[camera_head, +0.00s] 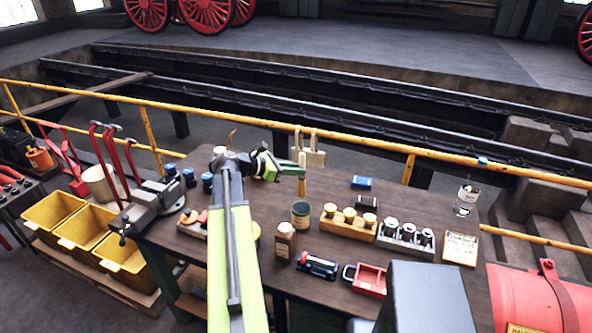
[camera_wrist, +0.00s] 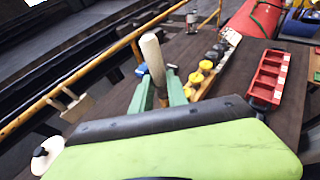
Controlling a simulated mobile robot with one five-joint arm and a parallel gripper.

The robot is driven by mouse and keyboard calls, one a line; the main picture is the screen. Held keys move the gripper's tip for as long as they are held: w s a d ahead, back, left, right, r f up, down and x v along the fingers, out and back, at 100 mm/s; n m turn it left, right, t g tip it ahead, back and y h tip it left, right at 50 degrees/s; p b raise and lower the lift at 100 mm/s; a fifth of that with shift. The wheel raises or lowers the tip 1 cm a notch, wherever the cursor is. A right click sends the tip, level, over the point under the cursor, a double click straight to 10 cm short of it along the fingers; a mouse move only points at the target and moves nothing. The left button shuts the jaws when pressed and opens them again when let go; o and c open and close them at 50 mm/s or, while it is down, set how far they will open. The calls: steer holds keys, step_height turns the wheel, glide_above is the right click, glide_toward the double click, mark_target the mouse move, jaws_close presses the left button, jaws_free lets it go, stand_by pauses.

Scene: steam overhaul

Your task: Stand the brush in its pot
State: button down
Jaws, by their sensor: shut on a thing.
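The brush (camera_head: 302,186) is upright, with a pale handle end up and a tan lower part. My gripper (camera_head: 300,168) is shut on it and holds it above the workbench. In the wrist view the brush's pale round handle (camera_wrist: 152,58) stands up between the green fingers (camera_wrist: 160,90), leaning slightly left in the picture. The pot (camera_head: 300,218), a small dark open cylinder with a pale band, stands on the bench just below the brush in the head view. The brush's lower end appears above the pot's rim, apart from it. The pot is hidden in the wrist view.
A brown jar (camera_head: 285,240) stands close in front of the pot. A wooden block with yellow knobs (camera_head: 348,222) and a rack of metal fittings (camera_head: 405,236) are to its right. A red tray (camera_head: 369,280) lies in front. A vise (camera_head: 152,208) is at left.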

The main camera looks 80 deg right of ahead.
step_height(320, 180, down, 11)
steer(key=b, duration=1)
steer(key=c, duration=1.2)
jaws_free()
steer(key=shift+f, duration=0.1)
steer(key=shift+c, duration=0.2)
steer(key=p+v, duration=0.6)
steer(key=v, duration=1.1)
steer(key=shift+w, duration=0.2)
